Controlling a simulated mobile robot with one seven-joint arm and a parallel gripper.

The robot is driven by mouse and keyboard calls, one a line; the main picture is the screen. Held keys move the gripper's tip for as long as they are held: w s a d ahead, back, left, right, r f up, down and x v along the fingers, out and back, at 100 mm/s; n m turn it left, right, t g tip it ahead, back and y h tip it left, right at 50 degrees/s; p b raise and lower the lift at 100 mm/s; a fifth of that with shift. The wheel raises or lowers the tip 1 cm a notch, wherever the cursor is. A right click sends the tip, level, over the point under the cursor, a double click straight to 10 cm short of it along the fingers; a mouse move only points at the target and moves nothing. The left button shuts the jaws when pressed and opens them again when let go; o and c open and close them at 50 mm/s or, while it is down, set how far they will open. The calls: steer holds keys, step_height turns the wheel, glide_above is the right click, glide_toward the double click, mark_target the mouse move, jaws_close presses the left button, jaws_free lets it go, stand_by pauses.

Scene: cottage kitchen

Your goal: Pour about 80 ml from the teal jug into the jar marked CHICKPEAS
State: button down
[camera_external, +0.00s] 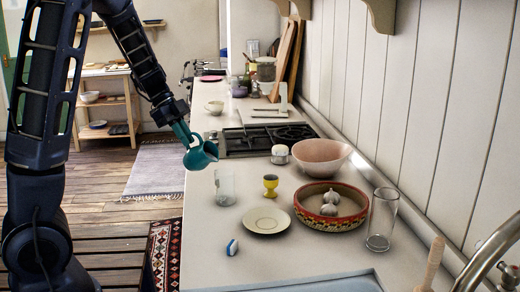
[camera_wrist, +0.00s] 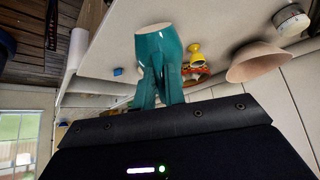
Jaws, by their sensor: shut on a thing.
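No stream of liquid shows. A clear glass jar (camera_external: 225,187) stands upright on the counter, a little right of and below the jug in the picture, apart from it. No lettering can be read on it, so I cannot confirm CHICKPEAS.
A yellow egg cup (camera_external: 270,184), a cream saucer (camera_external: 265,220) and a blue-white sponge (camera_external: 232,247) are near the jar. A patterned bowl (camera_external: 331,205) holds garlic.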

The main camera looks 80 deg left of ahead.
steer(key=shift+w+d+r+g+y+p, duration=0.25)
steer(key=shift+w+r+g+y, duration=0.1)
steer(key=shift+r+g, duration=0.15)
steer(key=shift+w+d+r+g+y+p, duration=0.2)
steer(key=shift+w+r+g+y, duration=0.1)
steer(key=shift+r+g, duration=0.2)
steer(key=shift+w+d+r+g+y+p, duration=0.2)
steer(key=shift+w+r+g+y+p, duration=0.15)
steer(key=shift+r, duration=0.2)
stand_by(1.4)
steer(key=shift+w+d, duration=0.15)
steer(key=shift+w+d+f+g, duration=0.1)
steer(key=shift+w+d+g, duration=0.1)
steer(key=shift+g, duration=0.15)
steer(key=shift+w, duration=0.1)
